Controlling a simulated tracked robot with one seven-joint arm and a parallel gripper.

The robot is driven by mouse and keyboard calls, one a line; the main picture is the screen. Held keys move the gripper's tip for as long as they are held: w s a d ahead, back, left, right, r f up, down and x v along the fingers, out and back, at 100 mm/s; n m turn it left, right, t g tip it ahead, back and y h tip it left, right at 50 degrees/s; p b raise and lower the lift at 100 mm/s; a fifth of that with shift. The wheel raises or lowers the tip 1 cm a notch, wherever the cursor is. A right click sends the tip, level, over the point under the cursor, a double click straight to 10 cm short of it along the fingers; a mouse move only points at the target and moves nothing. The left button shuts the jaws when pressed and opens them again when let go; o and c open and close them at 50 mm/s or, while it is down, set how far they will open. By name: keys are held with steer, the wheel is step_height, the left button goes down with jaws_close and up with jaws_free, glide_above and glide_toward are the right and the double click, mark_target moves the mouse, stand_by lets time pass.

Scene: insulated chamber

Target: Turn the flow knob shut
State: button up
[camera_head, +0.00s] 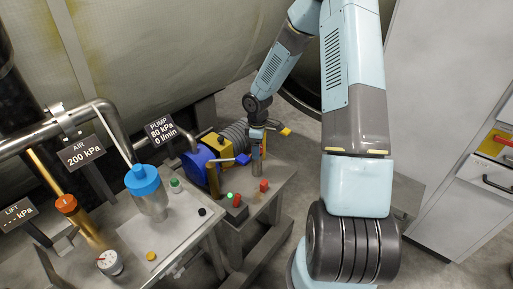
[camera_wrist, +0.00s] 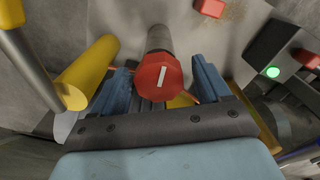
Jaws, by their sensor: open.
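A red eight-sided knob (camera_wrist: 158,77) with a white bar mark sits on a grey metal stem (camera_wrist: 160,39) in the wrist view; I take it to be the flow knob. The white bar runs near upright, leaning a little right. My gripper (camera_wrist: 160,84) is open, its blue fingers on either side of the knob. I see a gap on each side near the knob; exact contact is unclear. In the head view my gripper (camera_head: 257,140) is above the grey stem (camera_head: 256,167) at the pump bench. There the gripper hides the knob.
A yellow cylinder (camera_wrist: 88,70) lies close left of my fingers. A box with a green light (camera_wrist: 273,72) is at the right. The blue pump (camera_head: 200,164) stands left of my gripper, with a red block (camera_head: 264,185) in front. The PUMP sign (camera_head: 160,130) reads 80 kPa, 0 l/min.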

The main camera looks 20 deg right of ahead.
steer(key=shift+c, duration=0.3)
steer(key=c, duration=0.9)
steer(key=shift+f+m, duration=0.1)
steer(key=shift+m, duration=0.8)
steer(key=o, duration=1)
steer(key=shift+c, duration=0.2)
